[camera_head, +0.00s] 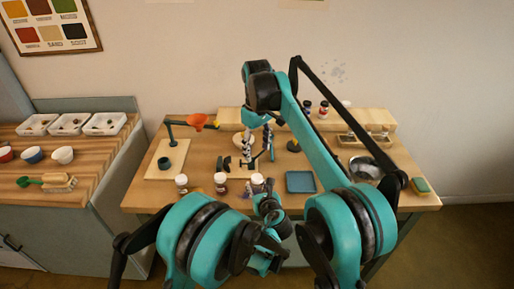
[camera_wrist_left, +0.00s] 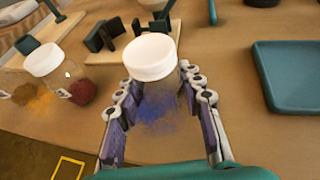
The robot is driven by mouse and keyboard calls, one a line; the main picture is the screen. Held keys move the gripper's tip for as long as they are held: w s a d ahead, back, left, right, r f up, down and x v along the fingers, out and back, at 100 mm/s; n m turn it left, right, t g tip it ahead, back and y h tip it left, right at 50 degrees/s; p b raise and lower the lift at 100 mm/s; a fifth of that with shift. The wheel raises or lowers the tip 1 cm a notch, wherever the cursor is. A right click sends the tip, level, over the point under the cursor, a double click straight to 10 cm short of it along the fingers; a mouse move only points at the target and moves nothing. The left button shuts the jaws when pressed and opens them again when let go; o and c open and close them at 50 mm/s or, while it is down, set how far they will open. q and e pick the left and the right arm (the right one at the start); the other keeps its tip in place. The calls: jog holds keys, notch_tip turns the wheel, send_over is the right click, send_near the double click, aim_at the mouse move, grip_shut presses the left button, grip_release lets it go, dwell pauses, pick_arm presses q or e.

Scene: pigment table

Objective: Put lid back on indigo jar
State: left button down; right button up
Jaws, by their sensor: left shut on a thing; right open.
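The indigo jar (camera_wrist_left: 158,108) is clear with blue powder low inside; it stands upright between the fingers of my left gripper (camera_wrist_left: 163,122), which is shut on it. The white lid (camera_wrist_left: 151,57) is on top of the jar; I cannot tell if it is fully seated. In the head view the lidded jar (camera_head: 257,182) is at the table's front, partly hidden by my left gripper (camera_head: 268,204). My right gripper (camera_head: 257,153) is open, pointing down over the table behind the jar, apart from it.
A red-powder jar (camera_head: 221,187) and an ochre-powder jar (camera_head: 181,184), both white-lidded, stand left of the indigo jar. A blue tray (camera_head: 313,187) lies to its right. A dark holder (camera_head: 224,163) is behind. A metal bowl (camera_head: 364,169) and sponge (camera_head: 421,186) are further right.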

pick_arm(q)
jog(key=c, duration=0.9)
grip_release()
jog(key=v, duration=1.2)
